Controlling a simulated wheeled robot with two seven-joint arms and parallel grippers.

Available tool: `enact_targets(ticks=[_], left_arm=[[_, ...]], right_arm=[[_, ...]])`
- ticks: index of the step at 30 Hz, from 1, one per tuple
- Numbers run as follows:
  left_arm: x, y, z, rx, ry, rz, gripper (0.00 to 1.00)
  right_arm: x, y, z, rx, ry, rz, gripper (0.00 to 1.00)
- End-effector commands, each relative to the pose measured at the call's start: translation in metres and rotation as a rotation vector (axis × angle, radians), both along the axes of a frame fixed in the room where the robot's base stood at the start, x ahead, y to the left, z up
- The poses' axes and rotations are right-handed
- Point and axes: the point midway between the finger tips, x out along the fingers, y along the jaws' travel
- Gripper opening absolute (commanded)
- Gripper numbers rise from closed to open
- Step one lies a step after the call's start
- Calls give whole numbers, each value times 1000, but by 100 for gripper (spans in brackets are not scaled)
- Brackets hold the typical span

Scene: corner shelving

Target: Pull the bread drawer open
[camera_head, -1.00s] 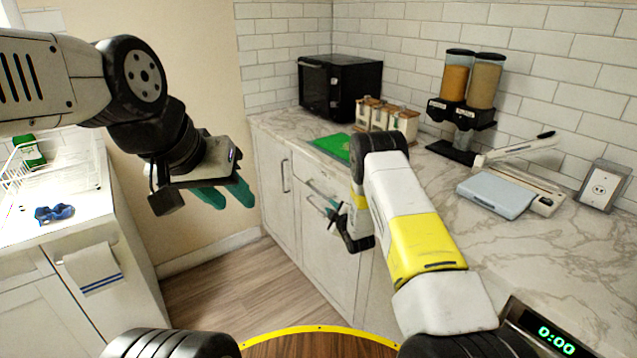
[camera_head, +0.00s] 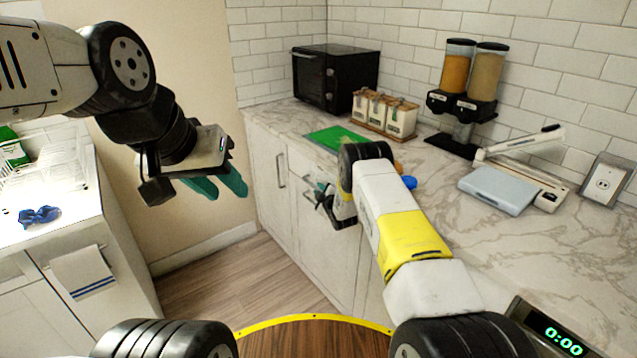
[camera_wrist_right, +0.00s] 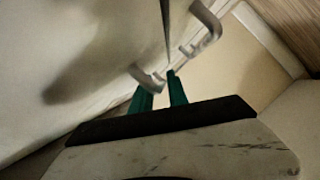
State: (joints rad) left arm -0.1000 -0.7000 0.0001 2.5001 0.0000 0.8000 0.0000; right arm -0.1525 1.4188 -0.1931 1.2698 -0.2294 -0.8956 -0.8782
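The bread drawer (camera_head: 300,166) is the narrow white front just under the counter edge, beside a tall cabinet door. It looks closed; my right arm hides part of it. My right gripper (camera_head: 322,196) is in front of the drawer. In the right wrist view, its green fingers (camera_wrist_right: 160,82) are apart, with a pale metal handle (camera_wrist_right: 148,79) at their tips. I cannot tell whether they touch it. A second curved handle (camera_wrist_right: 208,28) shows beyond. My left gripper (camera_head: 220,186) hangs in free air at the left, its green fingers apart and empty.
On the counter (camera_head: 450,225) are a black oven (camera_head: 335,75), a green mat (camera_head: 335,138), jars in a wooden rack (camera_head: 385,112), a cereal dispenser (camera_head: 464,95) and a pale blue scale (camera_head: 498,190). The floor (camera_head: 225,280) by the cabinets is clear.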

Motion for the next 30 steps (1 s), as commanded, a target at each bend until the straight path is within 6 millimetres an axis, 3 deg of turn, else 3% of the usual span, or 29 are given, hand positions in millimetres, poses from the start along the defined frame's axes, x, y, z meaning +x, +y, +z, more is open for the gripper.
enact_targets(ticks=[7, 11, 30], left_arm=[[0, 0, 0, 0, 0, 0, 36], [0, 0, 0, 0, 0, 0, 36], [0, 0, 0, 0, 0, 0, 36]], right_arm=[[1, 0, 0, 0, -1, 0, 20], [1, 0, 0, 0, -1, 0, 0], [1, 0, 0, -1, -1, 1, 0]])
